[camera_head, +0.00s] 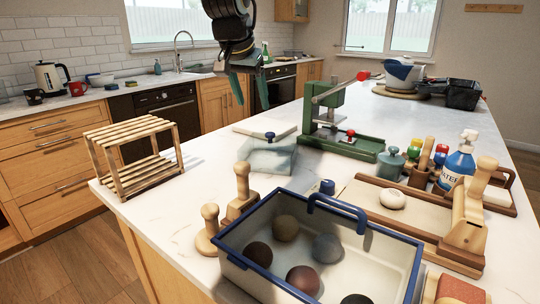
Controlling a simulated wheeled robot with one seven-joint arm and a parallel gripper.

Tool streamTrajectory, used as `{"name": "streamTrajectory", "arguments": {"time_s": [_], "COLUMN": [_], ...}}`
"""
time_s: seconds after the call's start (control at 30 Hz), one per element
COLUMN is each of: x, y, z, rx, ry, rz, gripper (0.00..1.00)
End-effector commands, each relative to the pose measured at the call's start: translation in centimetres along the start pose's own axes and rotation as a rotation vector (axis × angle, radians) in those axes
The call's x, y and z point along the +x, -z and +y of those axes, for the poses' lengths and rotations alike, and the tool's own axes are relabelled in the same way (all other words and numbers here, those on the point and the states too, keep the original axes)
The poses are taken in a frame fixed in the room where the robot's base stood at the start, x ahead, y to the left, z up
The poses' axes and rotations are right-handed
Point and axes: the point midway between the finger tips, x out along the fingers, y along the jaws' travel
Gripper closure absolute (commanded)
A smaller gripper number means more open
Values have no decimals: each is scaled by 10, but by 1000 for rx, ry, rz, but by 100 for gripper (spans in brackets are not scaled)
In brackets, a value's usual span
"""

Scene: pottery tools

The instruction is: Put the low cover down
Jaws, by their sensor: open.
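A low, see-through cover (267,157) with a dark blue knob (270,135) sits on the white countertop, left of the green press. A pale flat slab or board (262,127) shows just behind it. My gripper (250,100) hangs above and behind the cover, pointing down. Its two green fingers are apart, with nothing seen between them. The gripper is clear of the cover. A second blue knob (327,187) shows behind the blue-rimmed bin; what it belongs to is mostly hidden.
A wooden slatted rack (133,155) stands at the left edge. The green lever press (345,140) stands right of the cover. The blue-rimmed bin (243,268) with several clay balls is in front, beside wooden tools (242,190). Bare countertop (180,205) lies between rack and bin.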

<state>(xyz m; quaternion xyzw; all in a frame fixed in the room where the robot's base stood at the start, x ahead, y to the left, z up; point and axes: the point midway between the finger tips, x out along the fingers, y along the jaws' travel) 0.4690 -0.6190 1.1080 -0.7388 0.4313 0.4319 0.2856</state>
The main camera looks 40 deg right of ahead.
Motion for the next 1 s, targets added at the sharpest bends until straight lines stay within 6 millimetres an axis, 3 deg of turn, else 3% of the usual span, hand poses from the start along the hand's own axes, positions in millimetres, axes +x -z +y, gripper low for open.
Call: {"name": "streamTrajectory", "arguments": {"time_s": [0.13,0.23,0.5,0.73,1.0], "x": [-12,-8,32,48,85], "y": [0,-2,-4,-4,-4], "z": [17,21,24,26,31], "rx": [6,6,6,8,6], "ry": [-50,-60,-60,-59,-58], "rz": [-49,-64,-65,-65,-64], "gripper": [31,31,31,31,31]}}
